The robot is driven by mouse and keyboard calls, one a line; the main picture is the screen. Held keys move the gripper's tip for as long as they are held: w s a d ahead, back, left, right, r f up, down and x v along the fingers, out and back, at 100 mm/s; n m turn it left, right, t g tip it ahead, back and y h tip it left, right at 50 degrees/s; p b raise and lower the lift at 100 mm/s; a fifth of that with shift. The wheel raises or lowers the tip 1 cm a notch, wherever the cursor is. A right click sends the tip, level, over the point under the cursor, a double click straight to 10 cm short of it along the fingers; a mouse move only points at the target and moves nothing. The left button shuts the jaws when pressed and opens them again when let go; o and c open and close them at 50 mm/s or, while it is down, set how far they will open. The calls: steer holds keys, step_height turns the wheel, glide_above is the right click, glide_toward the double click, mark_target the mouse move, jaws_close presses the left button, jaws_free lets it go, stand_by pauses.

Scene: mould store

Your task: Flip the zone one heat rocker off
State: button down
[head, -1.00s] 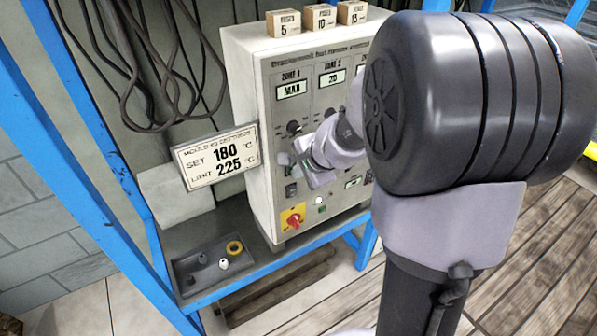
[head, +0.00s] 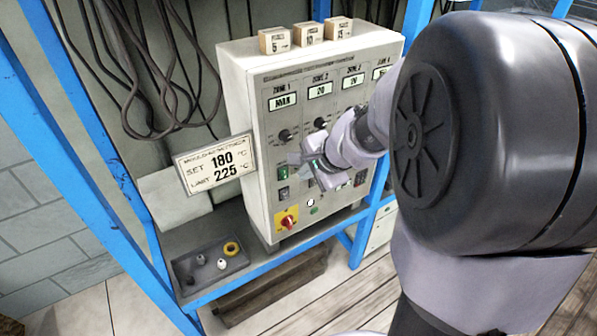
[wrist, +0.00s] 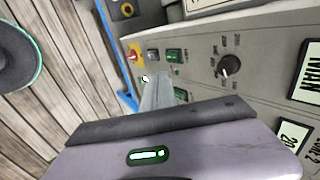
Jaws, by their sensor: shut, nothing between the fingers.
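The wrist view shows the green rocker (wrist: 174,56) and the dark one (wrist: 152,55). My gripper (head: 305,161) is shut and empty, just right of the green rocker in the head view. In the wrist view its fingertips (wrist: 156,78) are near both rockers; contact cannot be told.
A red rotary switch on yellow (head: 288,220) is low on the panel. The settings sign (head: 214,163) juts out at the box's left. A tray (head: 190,272) with small parts lies on the shelf. Wooden blocks (head: 308,34) stand on top. Zone 2's display (head: 320,90) is alongside.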

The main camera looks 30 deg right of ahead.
mark_target(284, 174)
steer(key=p+v, duration=0.1)
steer(key=v, duration=0.3)
steer(key=shift+s+a+p, duration=0.1)
steer(key=shift+s+p, duration=0.1)
steer(key=shift+p, duration=0.25)
steer(key=b+x, duration=0.1)
steer(key=x, duration=0.3)
steer(key=b+x, duration=0.1)
steer(key=x, duration=0.4)
steer(key=w+r+x, duration=0.1)
steer(key=x, duration=0.4)
steer(key=shift+w+f+b, duration=0.1)
steer(key=shift+w+b, duration=0.05)
steer(key=shift+b, duration=0.25)
steer(key=shift+f, duration=0.1)
